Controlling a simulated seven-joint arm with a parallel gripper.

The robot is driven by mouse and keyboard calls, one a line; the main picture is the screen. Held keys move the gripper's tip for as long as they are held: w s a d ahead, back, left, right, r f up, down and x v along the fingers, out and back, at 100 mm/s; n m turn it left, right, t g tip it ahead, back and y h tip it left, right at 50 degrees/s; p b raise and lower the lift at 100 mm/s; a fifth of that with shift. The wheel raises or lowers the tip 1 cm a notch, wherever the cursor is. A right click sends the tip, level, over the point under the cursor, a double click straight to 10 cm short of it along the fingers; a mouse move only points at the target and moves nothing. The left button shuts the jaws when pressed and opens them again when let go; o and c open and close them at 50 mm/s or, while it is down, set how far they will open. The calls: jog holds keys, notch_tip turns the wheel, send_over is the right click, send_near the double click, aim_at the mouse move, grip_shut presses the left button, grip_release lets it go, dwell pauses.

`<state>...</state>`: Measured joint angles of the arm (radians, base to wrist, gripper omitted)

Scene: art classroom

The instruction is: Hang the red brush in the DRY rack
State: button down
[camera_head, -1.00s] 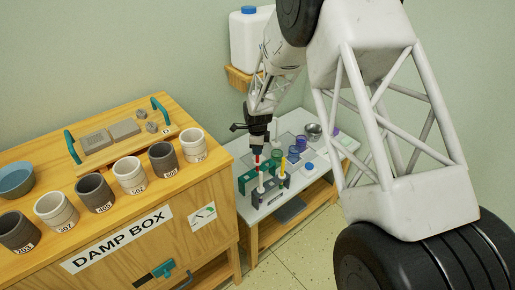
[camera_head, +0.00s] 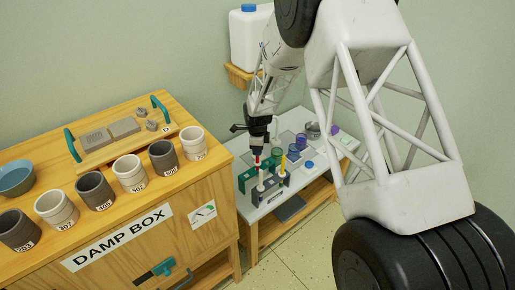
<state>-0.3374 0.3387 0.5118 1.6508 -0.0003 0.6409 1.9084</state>
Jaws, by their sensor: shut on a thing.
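The red brush (camera_head: 257,160) is in my gripper (camera_head: 258,147), upright with its red part just below the jaws. My gripper is shut on it, above the side table. A dark grey rack (camera_head: 271,194) stands at the table's near edge, with pale upright pieces and a yellow-topped brush (camera_head: 283,162). A green rack (camera_head: 246,181) stands just behind and left of it. The labels are too small to read, so I cannot tell which is the DRY rack. I cannot tell whether the red brush's lower end touches a rack.
The damp box (camera_head: 190,240) stands close on the left, with several cups and a handled board (camera_head: 120,140) on top. Several jars (camera_head: 301,145) and a metal bowl (camera_head: 313,130) stand behind the racks. A white jug (camera_head: 249,40) sits on a wall shelf.

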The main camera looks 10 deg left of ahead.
jog(key=shift+f, duration=1.4)
jog(key=shift+c, duration=2.3)
grip_release()
jog(key=shift+r, duration=0.2)
jog(key=shift+r, duration=3.8)
